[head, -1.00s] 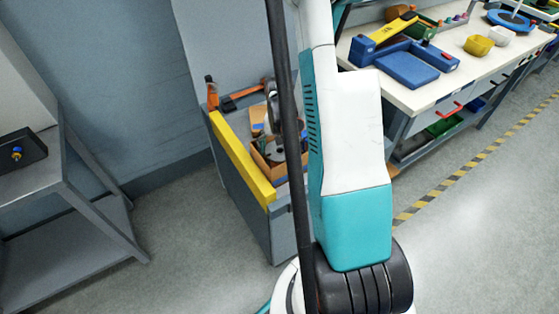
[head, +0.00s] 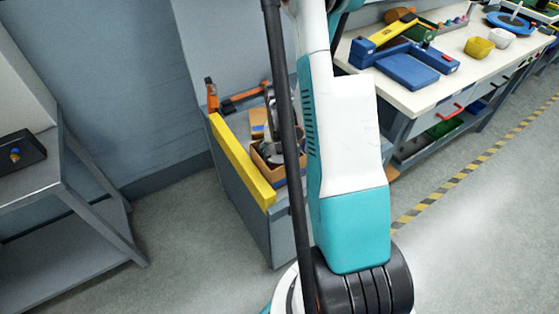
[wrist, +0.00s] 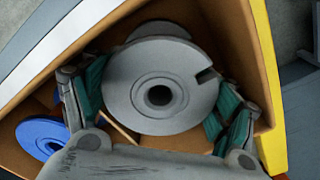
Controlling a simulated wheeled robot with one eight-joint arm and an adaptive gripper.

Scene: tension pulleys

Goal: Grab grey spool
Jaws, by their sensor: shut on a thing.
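The grey spool (wrist: 128,88) fills the middle of the wrist view, a round disc with a centre hole and a slot at its upper right. Part of a second grey disc edge shows behind its top; I cannot tell if it is the same spool. My gripper (wrist: 160,112) is shut on the grey spool, with teal finger pads at its left and right sides. The spool is in or just over a cardboard box (wrist: 243,45); its exact height is unclear. In the head view my arm hides most of the gripper and spool.
A blue spool (wrist: 42,136) lies at the lower left of the box. A yellow edge (head: 240,160) borders the grey cart holding the box. An orange-handled tool (head: 245,95) lies behind. A grey shelf (head: 45,185) stands left, a workbench (head: 415,98) right.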

